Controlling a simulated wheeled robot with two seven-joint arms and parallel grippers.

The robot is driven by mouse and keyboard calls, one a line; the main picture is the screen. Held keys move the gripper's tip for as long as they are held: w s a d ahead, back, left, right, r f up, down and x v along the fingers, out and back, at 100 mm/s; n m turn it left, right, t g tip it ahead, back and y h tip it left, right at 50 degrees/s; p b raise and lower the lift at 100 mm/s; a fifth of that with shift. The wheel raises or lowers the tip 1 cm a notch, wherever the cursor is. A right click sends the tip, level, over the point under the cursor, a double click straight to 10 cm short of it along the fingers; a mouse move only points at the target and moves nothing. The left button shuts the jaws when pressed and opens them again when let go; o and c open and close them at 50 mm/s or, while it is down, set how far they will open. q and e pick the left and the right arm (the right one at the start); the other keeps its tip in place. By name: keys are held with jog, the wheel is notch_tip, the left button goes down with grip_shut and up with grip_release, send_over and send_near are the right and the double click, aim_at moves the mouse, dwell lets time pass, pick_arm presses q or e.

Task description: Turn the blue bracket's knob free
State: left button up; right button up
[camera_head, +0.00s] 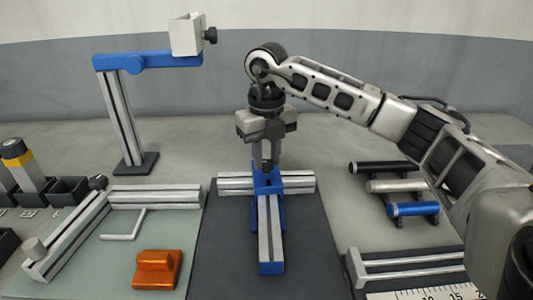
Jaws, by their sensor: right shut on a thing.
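The blue bracket (267,184) sits where two silver slotted rails meet, a cross rail (298,183) and a rail (270,235) running toward me, on a dark mat (310,255). My right gripper (268,162) points straight down over the bracket from above. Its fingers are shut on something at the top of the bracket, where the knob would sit. The knob itself is hidden by the fingers. My left gripper is out of view.
A blue-armed stand (150,62) with a pale block rises at back left. An orange block (158,268), an L-shaped key (125,232) and more rails lie on the left mat. Several rollers (413,209) lie at right beneath my arm. A ruler (430,293) lies at front right.

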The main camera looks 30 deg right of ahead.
jog(key=n, duration=0.5)
jog(key=shift+n, duration=7.4)
jog(key=o, duration=1)
